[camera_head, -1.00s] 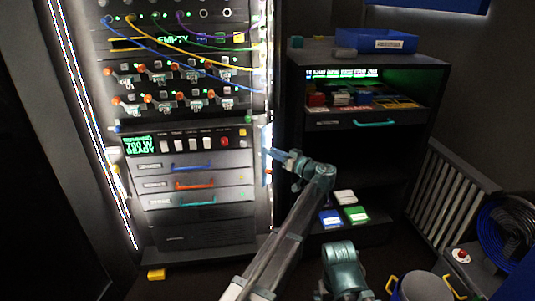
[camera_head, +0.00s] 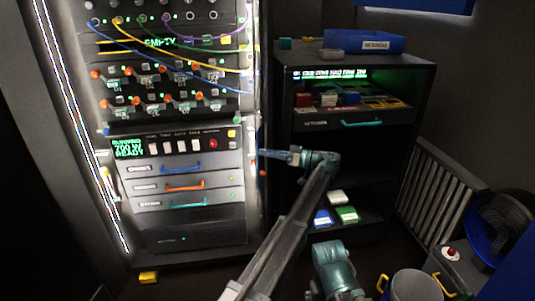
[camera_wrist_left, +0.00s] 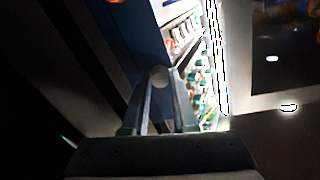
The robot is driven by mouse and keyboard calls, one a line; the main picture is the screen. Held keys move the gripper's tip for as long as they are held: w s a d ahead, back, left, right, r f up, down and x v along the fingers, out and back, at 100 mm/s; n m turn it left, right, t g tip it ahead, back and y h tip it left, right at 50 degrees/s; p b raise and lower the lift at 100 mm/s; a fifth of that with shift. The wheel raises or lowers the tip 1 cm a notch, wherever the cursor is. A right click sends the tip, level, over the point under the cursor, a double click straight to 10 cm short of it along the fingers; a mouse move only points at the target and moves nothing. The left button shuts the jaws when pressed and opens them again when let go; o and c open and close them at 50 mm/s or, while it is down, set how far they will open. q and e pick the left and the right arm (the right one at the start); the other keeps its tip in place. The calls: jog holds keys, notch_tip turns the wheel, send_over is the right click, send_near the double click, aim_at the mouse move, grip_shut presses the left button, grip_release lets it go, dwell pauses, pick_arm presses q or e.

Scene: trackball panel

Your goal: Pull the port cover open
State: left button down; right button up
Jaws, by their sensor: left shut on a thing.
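The port cover is a thin dark blue panel (camera_head: 261,137) on the right side of the rack, seen nearly edge-on. In the left wrist view its blue face (camera_wrist_left: 128,40) fills the upper left, with a lit gap and coloured fittings (camera_wrist_left: 190,45) beside it, so it stands at least partly open. My left gripper (camera_head: 263,153) reaches the cover from the right. The cover's hinge is not clear.
The rack (camera_head: 190,225) with coloured drawer handles stands left of my left arm. A dark shelf cabinet (camera_head: 355,145) with blocks and a blue bin (camera_head: 375,43) stands to the right. A grey bucket (camera_head: 412,287) is at the lower right.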

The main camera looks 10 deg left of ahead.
pick_arm(q)
jog(key=c, duration=0.7)
grip_release()
